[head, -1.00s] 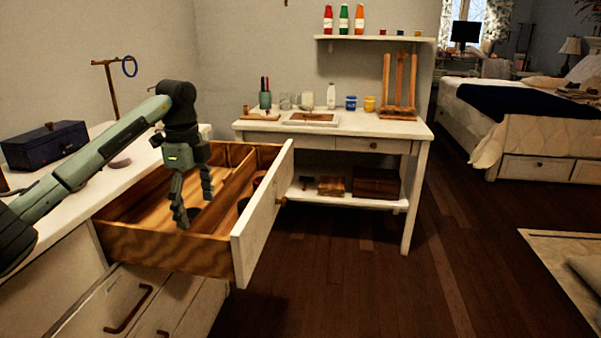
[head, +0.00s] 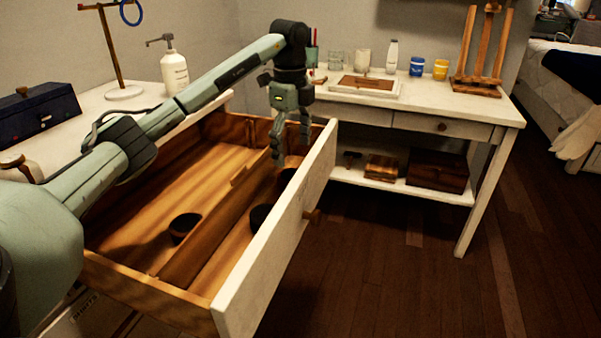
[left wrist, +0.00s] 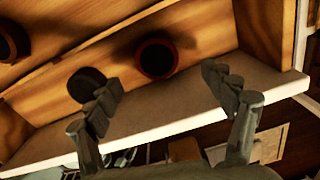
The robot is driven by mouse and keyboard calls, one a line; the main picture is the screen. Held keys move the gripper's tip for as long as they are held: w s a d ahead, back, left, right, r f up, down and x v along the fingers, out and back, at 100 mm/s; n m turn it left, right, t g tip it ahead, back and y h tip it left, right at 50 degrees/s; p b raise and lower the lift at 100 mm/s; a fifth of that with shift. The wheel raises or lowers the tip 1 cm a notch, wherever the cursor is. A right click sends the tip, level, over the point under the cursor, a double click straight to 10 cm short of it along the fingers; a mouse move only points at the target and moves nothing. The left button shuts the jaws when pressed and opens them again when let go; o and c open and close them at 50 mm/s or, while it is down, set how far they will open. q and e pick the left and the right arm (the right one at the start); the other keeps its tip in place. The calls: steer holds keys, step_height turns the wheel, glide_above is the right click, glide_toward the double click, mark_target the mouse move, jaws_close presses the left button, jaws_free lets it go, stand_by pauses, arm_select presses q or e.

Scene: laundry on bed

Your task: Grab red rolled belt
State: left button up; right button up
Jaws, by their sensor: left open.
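An open wooden drawer (head: 150,290) holds several dark rolled belts. The roll with a reddish rim, the red rolled belt (left wrist: 157,56), lies in the front compartment near the drawer's far end; it also shows in the head view (head: 287,178), partly shaded. A darker roll (head: 260,217) lies in the same compartment and shows beside the left finger in the left wrist view (left wrist: 86,85). Another dark roll (head: 184,226) lies in the back compartment. My left gripper (head: 290,145) is open and empty above the red roll, which appears between and beyond its fingers in the left wrist view. My right gripper is not in view.
The white drawer front (head: 275,255) and a wooden divider (head: 205,240) flank the front compartment. A white desk (head: 440,110) stands just behind the drawer. A pump bottle (head: 175,73) and blue box (head: 38,113) stand on the dresser top. Floor at the right is clear.

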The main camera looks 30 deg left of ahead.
mark_target(291, 175)
arm_select(q)
steer(key=f, duration=0.7)
steer(key=shift+s+a+f, duration=0.1)
steer(key=shift+s+f, duration=0.1)
steer(key=shift+f, duration=0.05)
steer(key=c, duration=1.3)
